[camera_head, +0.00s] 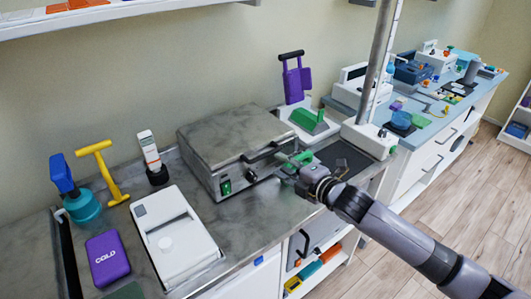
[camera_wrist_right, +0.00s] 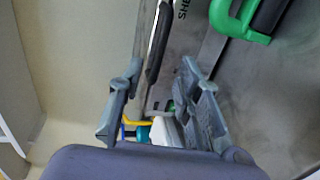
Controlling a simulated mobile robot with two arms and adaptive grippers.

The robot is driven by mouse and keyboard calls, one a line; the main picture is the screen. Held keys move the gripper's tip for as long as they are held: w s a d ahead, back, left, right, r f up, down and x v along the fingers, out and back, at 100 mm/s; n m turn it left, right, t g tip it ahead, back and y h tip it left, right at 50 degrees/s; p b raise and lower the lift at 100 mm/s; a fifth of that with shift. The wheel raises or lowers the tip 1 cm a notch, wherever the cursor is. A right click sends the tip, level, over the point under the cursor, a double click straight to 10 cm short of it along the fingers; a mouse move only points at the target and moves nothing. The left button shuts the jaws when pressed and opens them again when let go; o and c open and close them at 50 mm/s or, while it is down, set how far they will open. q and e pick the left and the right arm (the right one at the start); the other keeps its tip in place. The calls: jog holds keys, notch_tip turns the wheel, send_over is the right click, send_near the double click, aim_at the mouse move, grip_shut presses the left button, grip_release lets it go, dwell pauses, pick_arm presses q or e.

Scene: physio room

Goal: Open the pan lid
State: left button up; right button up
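The pan is a square grey metal box with a flat lid (camera_head: 235,133) on the counter, in the middle of the head view. The lid looks shut. A dark bar handle (camera_head: 268,152) runs along its front side. My right gripper (camera_head: 290,163) is at the front right corner of the pan, close to the handle's right end. In the right wrist view its two fingers (camera_wrist_right: 160,80) are apart, with a dark bar (camera_wrist_right: 157,45), likely the handle, showing ahead between them. Contact cannot be told. My left gripper is in neither view.
A green-handled item (camera_head: 310,120) stands behind my right gripper. A grey pole (camera_head: 378,60) rises to the right.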

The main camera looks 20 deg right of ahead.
aim_at(265, 156)
jog(key=p+x, duration=0.1)
jog(key=x, duration=0.7)
jog(key=shift+w+a, duration=0.1)
jog(key=shift+w, duration=0.25)
jog(key=shift+c, duration=0.2)
jog(key=shift+f, duration=0.1)
grip_shut()
